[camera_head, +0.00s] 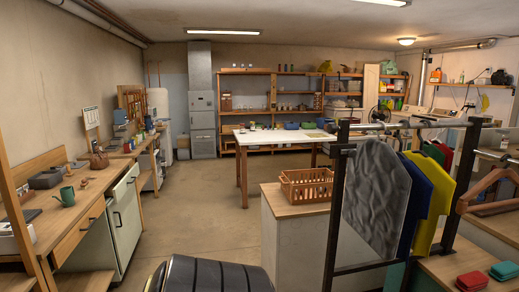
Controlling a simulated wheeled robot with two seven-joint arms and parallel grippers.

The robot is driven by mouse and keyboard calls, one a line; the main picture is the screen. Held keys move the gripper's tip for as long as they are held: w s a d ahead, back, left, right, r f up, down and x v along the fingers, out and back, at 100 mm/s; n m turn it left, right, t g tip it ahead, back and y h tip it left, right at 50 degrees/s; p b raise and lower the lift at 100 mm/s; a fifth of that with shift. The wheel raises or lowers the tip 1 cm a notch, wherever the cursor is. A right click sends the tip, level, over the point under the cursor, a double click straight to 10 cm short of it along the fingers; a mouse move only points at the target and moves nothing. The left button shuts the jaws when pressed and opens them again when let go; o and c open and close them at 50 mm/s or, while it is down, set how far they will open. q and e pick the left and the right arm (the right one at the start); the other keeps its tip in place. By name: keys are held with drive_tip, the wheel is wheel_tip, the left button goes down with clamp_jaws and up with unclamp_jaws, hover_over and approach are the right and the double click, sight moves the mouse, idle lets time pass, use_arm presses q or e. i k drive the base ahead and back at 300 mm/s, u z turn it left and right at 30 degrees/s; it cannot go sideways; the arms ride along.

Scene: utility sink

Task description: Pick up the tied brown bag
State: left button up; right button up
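A small brown bag (99,160) with a gathered, tied-looking top stands on the wooden counter along the left wall. It is upright and some way off, and nothing is touching it from above. Its fine detail is too small to make out. Neither of my grippers shows in the head view.
A green mug (67,196) and a grey bin (45,179) share the left counter (95,190). The floor (190,205) between it and the white-topped table (285,136) is clear. A clothes rack (335,210) and an orange basket (306,185) stand right.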

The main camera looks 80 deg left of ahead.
sight(99, 160)
drive_tip(key=u, duration=3.5)
drive_tip(key=i, duration=3.65)
drive_tip(key=u, duration=5.15)
